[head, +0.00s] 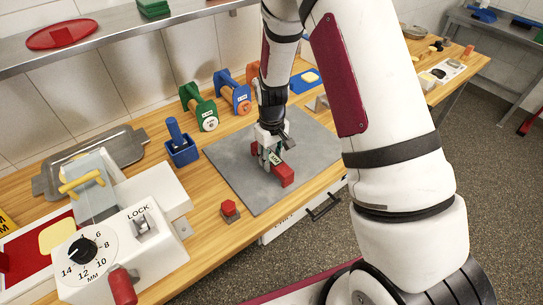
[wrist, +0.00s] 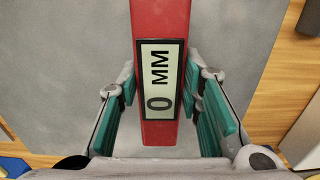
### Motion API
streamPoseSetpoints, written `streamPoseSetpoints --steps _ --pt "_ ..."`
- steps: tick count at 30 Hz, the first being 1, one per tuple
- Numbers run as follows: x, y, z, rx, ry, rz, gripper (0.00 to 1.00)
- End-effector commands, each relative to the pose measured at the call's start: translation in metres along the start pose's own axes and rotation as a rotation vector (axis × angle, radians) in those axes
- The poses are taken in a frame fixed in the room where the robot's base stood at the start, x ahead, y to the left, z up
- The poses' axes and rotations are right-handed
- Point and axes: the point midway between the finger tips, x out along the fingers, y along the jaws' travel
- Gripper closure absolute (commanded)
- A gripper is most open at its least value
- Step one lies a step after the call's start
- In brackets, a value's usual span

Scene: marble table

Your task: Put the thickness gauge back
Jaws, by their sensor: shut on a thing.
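The thickness gauge (head: 285,176) is a red bar with a pale display reading "0 MM". In the head view it is at the middle of a grey mat (head: 240,180), under my gripper (head: 270,155). In the wrist view the gauge (wrist: 160,25) runs upright down the middle, its display facing the camera. My gripper (wrist: 166,85) has its teal-padded fingers on either side of it and is shut on it. I cannot tell whether the gauge touches the mat. Part of the gauge is hidden behind my gripper in the head view.
A white slicer with a dial (head: 83,250) stands at the front left.

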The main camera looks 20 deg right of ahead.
Motion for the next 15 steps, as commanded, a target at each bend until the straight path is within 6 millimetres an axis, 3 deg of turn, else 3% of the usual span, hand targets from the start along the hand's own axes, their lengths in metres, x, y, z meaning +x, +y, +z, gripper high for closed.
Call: streamPoseSetpoints --steps 11,12,15 --pt "0.0072 0.0 0.0001 0.0 -0.001 0.0 1.0" --pt "0.0075 0.0 0.0001 0.0 -0.001 0.0 0.65" --pt "0.0071 0.0 0.0002 0.0 -0.001 0.0 0.44"
